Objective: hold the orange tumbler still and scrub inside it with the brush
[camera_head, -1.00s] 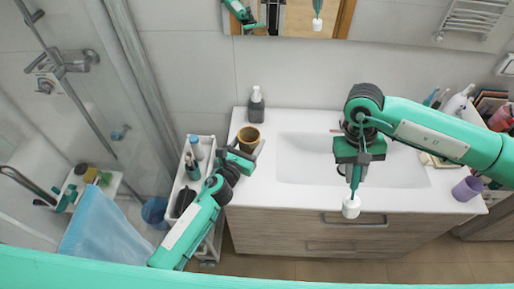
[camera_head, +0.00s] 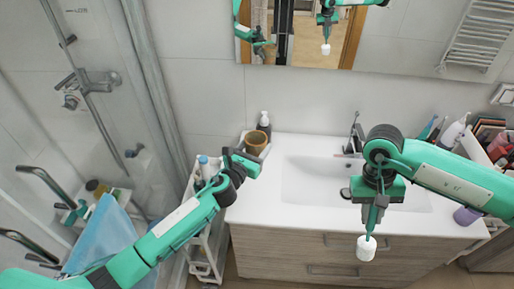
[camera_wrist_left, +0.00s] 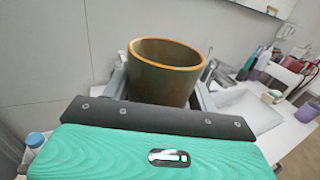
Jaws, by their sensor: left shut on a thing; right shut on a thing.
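The orange tumbler (camera_head: 256,142), brownish with an orange rim, is upright at the left end of the washbasin counter and appears raised above it. My left gripper (camera_head: 247,160) is shut on it. In the left wrist view the tumbler (camera_wrist_left: 165,75) stands between the fingers, its open mouth facing up and its lower part hidden by the gripper. My right gripper (camera_head: 373,208) is shut on the brush (camera_head: 366,248), whose white head hangs downward in front of the counter's front edge. The brush is well to the right of the tumbler and apart from it.
The white counter (camera_head: 310,228) has a sunken basin (camera_head: 310,180) and a faucet (camera_head: 354,138). A dark soap bottle (camera_head: 264,126) stands behind the tumbler. A white cart (camera_head: 202,250) is at the left. A purple cup (camera_head: 466,215) and several toiletries crowd the right end.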

